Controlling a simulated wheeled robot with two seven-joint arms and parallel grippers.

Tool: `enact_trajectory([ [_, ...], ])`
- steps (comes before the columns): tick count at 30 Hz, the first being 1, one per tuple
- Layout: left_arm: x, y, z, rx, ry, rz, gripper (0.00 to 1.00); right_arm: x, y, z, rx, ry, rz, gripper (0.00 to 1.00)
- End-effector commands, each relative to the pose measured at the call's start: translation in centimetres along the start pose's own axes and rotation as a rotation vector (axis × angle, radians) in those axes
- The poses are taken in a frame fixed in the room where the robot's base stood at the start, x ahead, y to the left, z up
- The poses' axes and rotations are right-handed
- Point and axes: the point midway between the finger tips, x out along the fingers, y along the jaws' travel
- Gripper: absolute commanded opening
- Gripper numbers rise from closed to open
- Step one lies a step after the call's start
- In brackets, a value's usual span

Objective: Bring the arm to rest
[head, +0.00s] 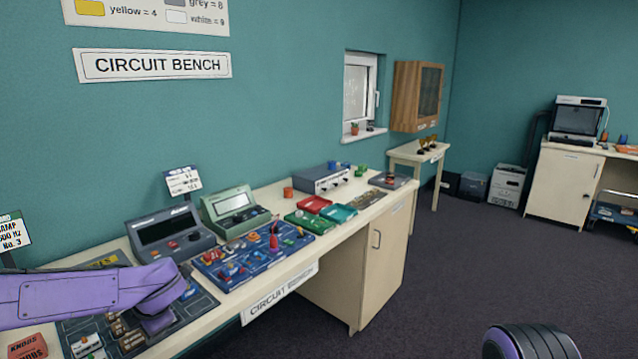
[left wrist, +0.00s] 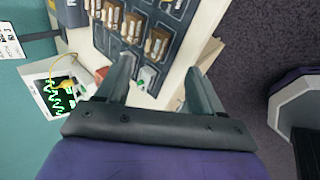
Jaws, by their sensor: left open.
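My left arm (head: 70,297) comes in from the left in the head view and reaches over the near end of the circuit bench (head: 345,232). Its gripper's fingers are not clearly seen there. In the left wrist view my left gripper (left wrist: 158,65) has its two fingers spread apart with nothing held between them. Below and beyond the fingers lies a dark parts tray (left wrist: 172,60) with several small components, and a small white and green part (left wrist: 147,78) shows between them. My right gripper is in neither view.
A screen with a green trace (left wrist: 65,100) is left of the fingers in the left wrist view. A red knobs box (head: 28,347), a blue board (head: 254,258) and two consoles stand on the bench near the arm. Open floor (head: 450,270) lies to the right.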

Motion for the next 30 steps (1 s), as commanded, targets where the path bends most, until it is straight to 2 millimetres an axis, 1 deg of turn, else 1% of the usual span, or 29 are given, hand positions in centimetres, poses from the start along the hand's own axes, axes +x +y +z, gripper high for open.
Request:
enact_trajectory([
  [1, 1.5, -1.8, -0.1, 0.126, -0.002, 0.071, 0.67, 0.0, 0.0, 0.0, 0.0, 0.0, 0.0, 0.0],
  [2, 2.4, -2.9, -0.1, 0.207, -0.009, 0.115, 0.67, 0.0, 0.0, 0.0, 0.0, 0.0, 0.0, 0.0],
  [3, 3.5, -4.6, -0.2, 0.32, -0.021, 0.166, 0.67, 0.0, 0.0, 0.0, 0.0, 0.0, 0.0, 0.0],
  [5, 5.2, -7.6, -0.7, 0.506, -0.047, 0.229, 0.67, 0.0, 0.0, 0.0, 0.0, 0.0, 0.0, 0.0],
  [6, 6.3, -10.0, -1.2, 0.64, -0.069, 0.26, 0.67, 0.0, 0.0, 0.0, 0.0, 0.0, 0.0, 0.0],
  [8, 7.8, -14.0, -2.4, 0.848, -0.109, 0.285, 0.67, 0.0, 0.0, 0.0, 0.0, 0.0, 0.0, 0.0],
  [9, 8.6, -16.7, -3.5, 0.981, -0.139, 0.289, 0.67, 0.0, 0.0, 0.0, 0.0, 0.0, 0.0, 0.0],
  [11, 9.6, -20.7, -5.7, 1.167, -0.183, 0.275, 0.67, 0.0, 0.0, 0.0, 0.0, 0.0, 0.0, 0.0],
  [12, 10.0, -23.2, -7.4, 1.284, -0.213, 0.255, 0.67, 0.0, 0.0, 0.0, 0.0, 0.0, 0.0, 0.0],
  [14, 10.5, -26.8, -10.3, 1.448, -0.255, 0.214, 0.67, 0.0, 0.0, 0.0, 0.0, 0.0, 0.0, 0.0],
  [15, 10.7, -28.9, -12.5, 1.549, -0.281, 0.18, 0.67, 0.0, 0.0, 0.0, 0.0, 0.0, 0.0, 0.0],
  [17, 10.7, -31.5, -15.8, 1.684, -0.311, 0.122, 0.67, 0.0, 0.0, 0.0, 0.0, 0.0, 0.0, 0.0],
  [18, 10.7, -32.9, -17.9, 1.759, -0.322, 0.085, 0.67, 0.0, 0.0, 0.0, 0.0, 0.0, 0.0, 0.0],
  [21, 10.8, -35.0, -22.4, 1.887, -0.314, 0.001, 0.67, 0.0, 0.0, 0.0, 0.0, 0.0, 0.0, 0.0],
  [24, 10.9, -36.4, -24.7, 1.955, -0.305, -0.048, 0.67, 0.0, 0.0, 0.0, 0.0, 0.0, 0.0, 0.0],
  [27, 10.8, -37.0, -25.3, 1.962, -0.308, -0.068, 0.67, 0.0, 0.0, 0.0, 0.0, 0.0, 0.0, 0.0],
  [30, 10.9, -36.9, -25.3, 1.96, -0.308, -0.067, 0.67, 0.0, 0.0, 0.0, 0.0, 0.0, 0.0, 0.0],
])
